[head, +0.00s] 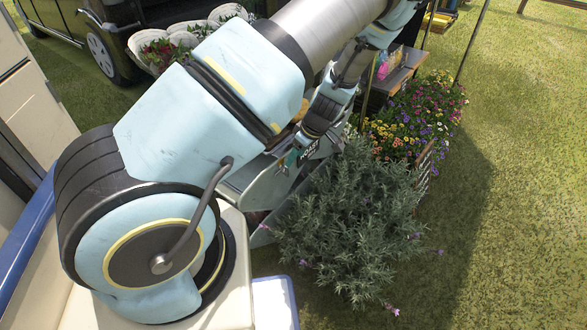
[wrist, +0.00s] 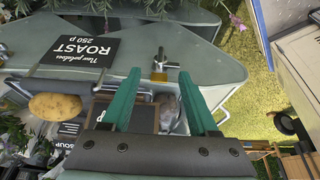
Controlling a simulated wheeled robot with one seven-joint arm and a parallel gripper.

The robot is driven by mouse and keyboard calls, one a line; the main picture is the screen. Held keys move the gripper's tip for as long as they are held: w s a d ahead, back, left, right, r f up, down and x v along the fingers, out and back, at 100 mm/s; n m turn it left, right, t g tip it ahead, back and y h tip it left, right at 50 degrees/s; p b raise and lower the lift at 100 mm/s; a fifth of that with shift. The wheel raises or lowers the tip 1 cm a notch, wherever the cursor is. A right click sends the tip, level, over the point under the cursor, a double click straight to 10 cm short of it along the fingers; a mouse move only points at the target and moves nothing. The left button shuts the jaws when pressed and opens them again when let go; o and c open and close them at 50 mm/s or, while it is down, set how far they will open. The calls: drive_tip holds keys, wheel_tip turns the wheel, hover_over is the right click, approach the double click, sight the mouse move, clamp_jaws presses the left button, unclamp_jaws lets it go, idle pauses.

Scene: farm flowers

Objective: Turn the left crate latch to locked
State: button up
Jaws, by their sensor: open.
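My gripper (wrist: 160,78) is open, its two teal fingers apart and nothing held between them. Just beyond the fingertips, in the wrist view, a small latch with a brass-coloured body (wrist: 159,75) and a short metal lever (wrist: 173,65) sits on a grey-green surface (wrist: 215,68). The lever points to the right in the picture. The latch appears apart from the fingers. In the head view my gripper (head: 291,158) is beside the grey-green stand, partly hidden by my arm; the latch cannot be made out there. Which crate latch this is I cannot tell for sure.
A black "New potatoes ROAST" sign (wrist: 85,50) stands left of the fingers, with a potato (wrist: 57,105) below it. A large leafy plant (head: 350,220) crowds the stand's right side. Flowers (head: 415,125) are behind it. Open grass (head: 520,200) lies to the right.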

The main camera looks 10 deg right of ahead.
sight(285, 170)
drive_tip(key=x, duration=0.8)
clamp_jaws()
idle(0.5)
